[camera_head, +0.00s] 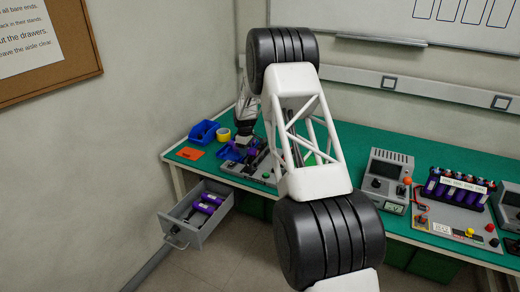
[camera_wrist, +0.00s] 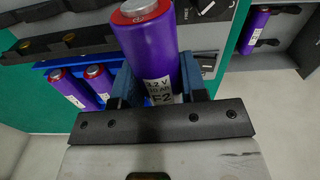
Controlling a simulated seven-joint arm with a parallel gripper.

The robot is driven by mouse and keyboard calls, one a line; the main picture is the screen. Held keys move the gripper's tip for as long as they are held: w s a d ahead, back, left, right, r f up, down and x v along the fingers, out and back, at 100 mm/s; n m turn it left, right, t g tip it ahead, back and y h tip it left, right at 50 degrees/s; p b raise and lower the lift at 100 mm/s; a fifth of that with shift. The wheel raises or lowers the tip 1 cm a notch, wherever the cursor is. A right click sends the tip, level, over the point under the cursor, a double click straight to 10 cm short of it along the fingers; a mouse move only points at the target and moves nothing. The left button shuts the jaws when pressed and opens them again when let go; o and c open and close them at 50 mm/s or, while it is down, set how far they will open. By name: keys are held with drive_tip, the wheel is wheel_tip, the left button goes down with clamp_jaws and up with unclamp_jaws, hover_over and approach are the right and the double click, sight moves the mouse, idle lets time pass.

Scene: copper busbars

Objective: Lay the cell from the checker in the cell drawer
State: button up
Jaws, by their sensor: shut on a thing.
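My gripper (camera_wrist: 160,88) is shut on a purple cell (camera_wrist: 150,52) with a silver and red top and a white label. The cell stands up between the fingers, and its lower end is hidden by the gripper. In the head view my arm covers much of the bench, and the held cell is not clear there. The cell drawer (camera_head: 207,236) is pulled open below the bench's left end. Purple cells (camera_head: 204,207) lie in it, with dark strips beside them. A grey panel with dark holders (camera_wrist: 215,37), possibly the checker, lies behind the held cell.
Two purple cells stand in a blue tray (camera_wrist: 42,72) left of the gripper; another purple cell (camera_wrist: 256,27) is at right. A blue bin (camera_head: 204,132), yellow tape (camera_head: 223,134) and orange card (camera_head: 190,153) lie on the green bench. Cell rack and instruments stand at right.

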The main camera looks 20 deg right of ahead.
drive_tip(key=s+a+r, duration=0.1)
drive_tip(key=s+a, duration=0.2)
drive_tip(key=a, duration=0.8)
drive_tip(key=shift+m, duration=0.4)
drive_tip(key=s+a+f, duration=0.3)
drive_tip(key=a+f, duration=0.2)
drive_tip(key=f, duration=0.1)
drive_tip(key=s+a+f, duration=0.4)
drive_tip(key=a+f, duration=0.1)
drive_tip(key=a, duration=0.1)
drive_tip(key=s+a+f, duration=0.3)
drive_tip(key=a+f, duration=0.3)
drive_tip(key=shift+s+a+f, duration=0.2)
drive_tip(key=shift+f, duration=0.1)
drive_tip(key=shift+s+a+f, duration=0.15)
drive_tip(key=shift+f, duration=0.05)
drive_tip(key=shift+f, duration=0.15)
drive_tip(key=shift+f, duration=1.85)
